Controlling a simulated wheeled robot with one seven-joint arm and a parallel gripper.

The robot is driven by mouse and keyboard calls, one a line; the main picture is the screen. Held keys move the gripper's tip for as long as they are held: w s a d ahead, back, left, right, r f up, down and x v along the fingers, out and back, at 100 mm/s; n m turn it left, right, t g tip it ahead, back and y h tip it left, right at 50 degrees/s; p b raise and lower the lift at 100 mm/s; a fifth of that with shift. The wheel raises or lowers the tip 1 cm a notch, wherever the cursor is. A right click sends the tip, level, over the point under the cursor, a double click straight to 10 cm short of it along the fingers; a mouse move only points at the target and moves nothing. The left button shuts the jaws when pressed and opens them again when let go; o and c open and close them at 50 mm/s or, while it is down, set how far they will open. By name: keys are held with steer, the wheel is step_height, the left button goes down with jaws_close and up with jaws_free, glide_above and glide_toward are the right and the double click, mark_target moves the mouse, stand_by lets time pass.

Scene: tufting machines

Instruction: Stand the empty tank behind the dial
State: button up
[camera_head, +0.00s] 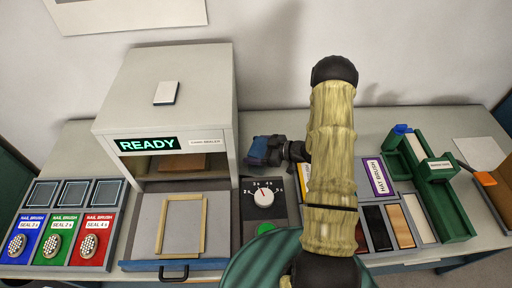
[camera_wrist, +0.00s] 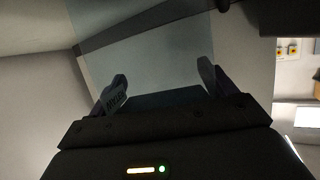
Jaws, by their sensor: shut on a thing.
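The dial (camera_head: 264,198) is a white knob on a dark panel, with numbers around it and a green button in front. My gripper (camera_head: 274,152) is behind the dial, right of the sealer box, and points left. It is shut on a dark blue thing (camera_head: 259,147), which looks like the tank. Whether that thing touches the table or is upright, I cannot tell. In the wrist view my gripper (camera_wrist: 163,88) shows two dark fingers well apart with a dark face between them; what is inside the tank is hidden.
The grey sealer box (camera_head: 165,95) reading READY stands close left, with a wooden frame (camera_head: 181,226) on its tray. Nail brushes on coloured cards (camera_head: 55,238) lie far left. A green fixture (camera_head: 453,205) and a rack of strips (camera_head: 376,228) are right, partly behind my arm.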

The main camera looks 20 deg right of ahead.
steer(key=shift+f, duration=0.15)
steer(key=o, duration=0.9)
steer(key=shift+d+r, duration=0.1)
steer(key=shift+r, duration=0.15)
steer(key=shift+s+d+b, duration=0.25)
steer(key=shift+d+b, duration=0.05)
steer(key=shift+d, duration=0.05)
steer(key=b+v, duration=0.3)
steer(key=v, duration=0.8)
